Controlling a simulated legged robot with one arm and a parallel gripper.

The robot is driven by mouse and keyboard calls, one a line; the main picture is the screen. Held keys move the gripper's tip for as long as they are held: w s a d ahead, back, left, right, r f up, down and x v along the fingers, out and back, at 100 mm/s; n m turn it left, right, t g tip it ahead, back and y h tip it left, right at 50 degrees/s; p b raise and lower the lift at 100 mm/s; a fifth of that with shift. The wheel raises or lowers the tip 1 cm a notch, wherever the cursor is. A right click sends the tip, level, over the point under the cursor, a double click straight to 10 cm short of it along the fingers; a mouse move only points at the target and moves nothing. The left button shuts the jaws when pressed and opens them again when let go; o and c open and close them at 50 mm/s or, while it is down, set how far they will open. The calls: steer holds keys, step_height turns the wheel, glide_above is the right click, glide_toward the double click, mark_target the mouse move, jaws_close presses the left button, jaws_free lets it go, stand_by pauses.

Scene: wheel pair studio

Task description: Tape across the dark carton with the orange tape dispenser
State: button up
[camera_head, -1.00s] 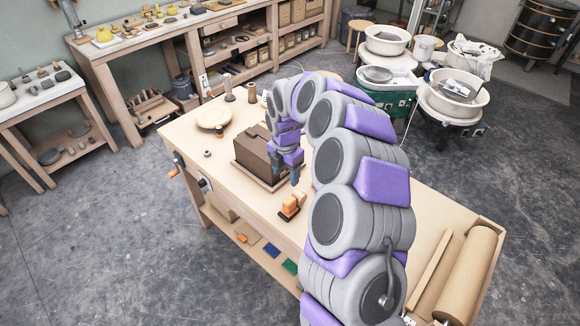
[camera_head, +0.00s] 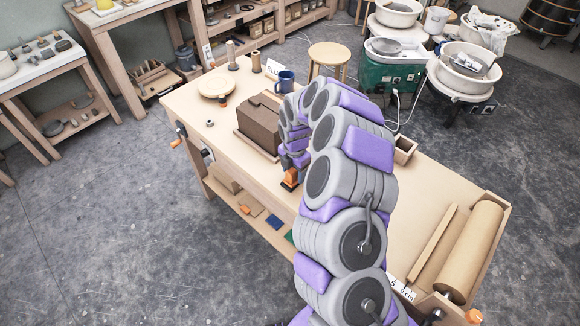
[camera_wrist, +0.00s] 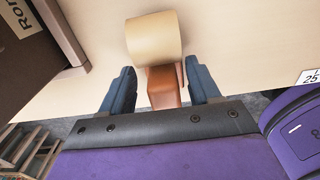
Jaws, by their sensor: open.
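The dark brown carton (camera_head: 259,121) sits on a low tray or base on the workbench, left of my arm. Its side also shows at the upper left of the wrist view (camera_wrist: 32,62). The orange tape dispenser (camera_head: 290,178) is on the bench near its front edge, right of the carton. In the wrist view its tan tape roll (camera_wrist: 155,38) and orange body (camera_wrist: 163,86) show. My gripper (camera_wrist: 161,88) is open, with one dark finger on each side of the dispenser's orange body. Whether the fingers touch it I cannot tell.
The workbench (camera_head: 400,210) holds a round wooden plate (camera_head: 216,84), a blue mug (camera_head: 286,81) and a small wooden box (camera_head: 404,149). A large brown paper roll (camera_head: 465,252) lies at the right end. The bench's right middle is mostly clear.

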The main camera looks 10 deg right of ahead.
steer(key=shift+d, duration=0.9)
steer(key=shift+a, duration=1.15)
steer(key=c, duration=0.5)
steer(key=shift+c, duration=0.9)
steer(key=shift+d, duration=0.15)
steer(key=shift+c, duration=0.8)
steer(key=o, duration=0.6)
steer(key=shift+d, duration=0.3)
steer(key=shift+c, duration=0.2)
steer(key=shift+o, duration=1)
steer(key=shift+d, duration=0.45)
steer(key=shift+a, duration=0.8)
steer(key=shift+d+r, duration=0.15)
steer(key=shift+d, duration=0.3)
steer(key=shift+d+r, duration=0.2)
steer(key=shift+r, duration=0.15)
steer(key=shift+a+r, duration=0.15)
steer(key=shift+r, duration=0.15)
steer(key=shift+a, duration=0.35)
steer(key=shift+c, duration=0.2)
